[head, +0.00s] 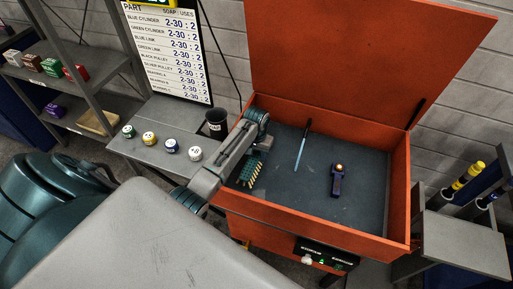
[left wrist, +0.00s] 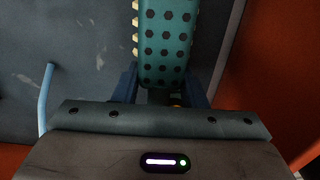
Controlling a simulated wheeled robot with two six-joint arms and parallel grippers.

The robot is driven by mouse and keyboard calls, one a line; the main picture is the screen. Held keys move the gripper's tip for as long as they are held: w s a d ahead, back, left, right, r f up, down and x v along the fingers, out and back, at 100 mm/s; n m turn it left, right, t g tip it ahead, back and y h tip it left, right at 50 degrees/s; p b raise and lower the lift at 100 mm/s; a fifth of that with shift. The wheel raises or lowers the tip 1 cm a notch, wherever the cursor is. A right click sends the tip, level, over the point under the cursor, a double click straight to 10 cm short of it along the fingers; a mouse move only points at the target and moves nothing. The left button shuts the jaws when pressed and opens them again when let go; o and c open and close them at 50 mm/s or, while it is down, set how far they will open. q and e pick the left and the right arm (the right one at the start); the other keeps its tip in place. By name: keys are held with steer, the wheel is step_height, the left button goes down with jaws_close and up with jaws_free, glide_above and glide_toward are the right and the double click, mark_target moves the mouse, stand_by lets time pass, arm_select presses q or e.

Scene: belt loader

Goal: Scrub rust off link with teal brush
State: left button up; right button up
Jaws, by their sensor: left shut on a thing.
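My left gripper (head: 261,153) is inside the open orange bin and is shut on the teal brush (head: 248,175). The brush's pale yellow bristles point down and left near the bin floor; I cannot tell whether they touch it. In the left wrist view the brush (left wrist: 165,42), with dark hexagonal dots, sits between the two fingers, bristles at its left edge. A dark blue link (head: 337,184) with an orange-gold round top lies on the bin floor, right of the brush and apart from it. Rust on it is too small to tell. My right gripper is not in view.
The orange bin (head: 320,236) has raised walls and an upright lid (head: 350,55). A light-blue stick (head: 295,160) with a black end lies between brush and link. Several labelled round containers (head: 171,146) and a black cup (head: 216,120) stand on the grey side table. The bin's right floor is clear.

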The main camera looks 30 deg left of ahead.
arm_select(q)
steer(key=shift+s+a+r+p, duration=0.15)
steer(key=shift+s+a+p, duration=0.1)
steer(key=shift+a+p, duration=0.45)
steer(key=shift+s+a+p, duration=0.2)
steer(key=shift+a, duration=0.45)
steer(key=shift+s+a+p, duration=0.15)
steer(key=shift+a, duration=0.45)
steer(key=shift+s+d+p, duration=0.15)
steer(key=shift+p, duration=0.25)
steer(key=shift+s+p, duration=0.3)
steer(key=shift+p, duration=0.05)
steer(key=shift+w+d+p, duration=0.1)
steer(key=shift+d+p, duration=0.25)
steer(key=shift+d, duration=0.65)
steer(key=shift+w+d, duration=0.2)
steer(key=shift+d, duration=0.3)
steer(key=shift+w+d, duration=0.15)
steer(key=shift+d, duration=0.3)
steer(key=shift+s+d+p, duration=0.15)
steer(key=shift+s+p, duration=0.2)
steer(key=shift+p, duration=0.55)
steer(key=shift+s, duration=0.15)
steer(key=shift+s+a, duration=0.25)
steer(key=shift+a, duration=0.7)
steer(key=shift+s+a, duration=0.25)
steer(key=shift+a, duration=0.7)
